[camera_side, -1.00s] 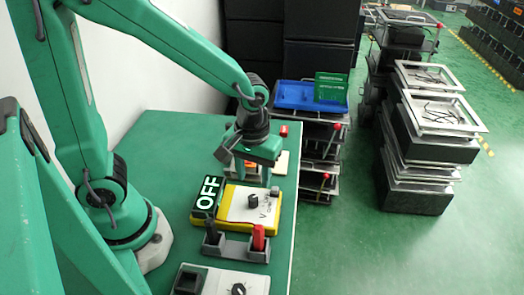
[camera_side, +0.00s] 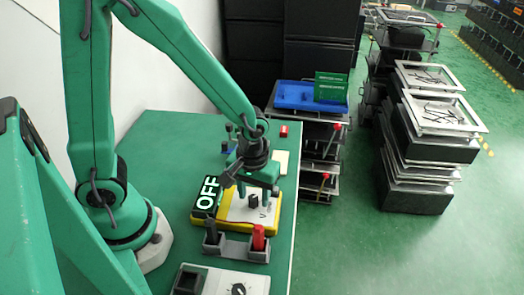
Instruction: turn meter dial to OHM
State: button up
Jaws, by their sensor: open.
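The yellow meter (camera_side: 237,227) lies on the green table, with a pale face and a black screen (camera_side: 207,194) that reads OFF. Its dark dial knob (camera_side: 253,200) stands on the pale face; a letter V shows near it, and other marks are too small to read. My gripper (camera_side: 257,191) is open and points down at the meter, close above or around the knob; I cannot tell whether it touches.
A grey holder (camera_side: 234,249) with a black and a red probe (camera_side: 258,237) stands in front of the meter. A pale panel with a knob (camera_side: 238,289) is at the front edge. A red block (camera_side: 284,131) lies near the back. The table's left part is clear.

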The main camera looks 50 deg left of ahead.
grip_shut()
jog(key=shift+m, duration=0.4)
jog(key=m, duration=0.4)
jog(key=shift+d+m, duration=0.15)
jog(key=shift+m, duration=1.95)
grip_release()
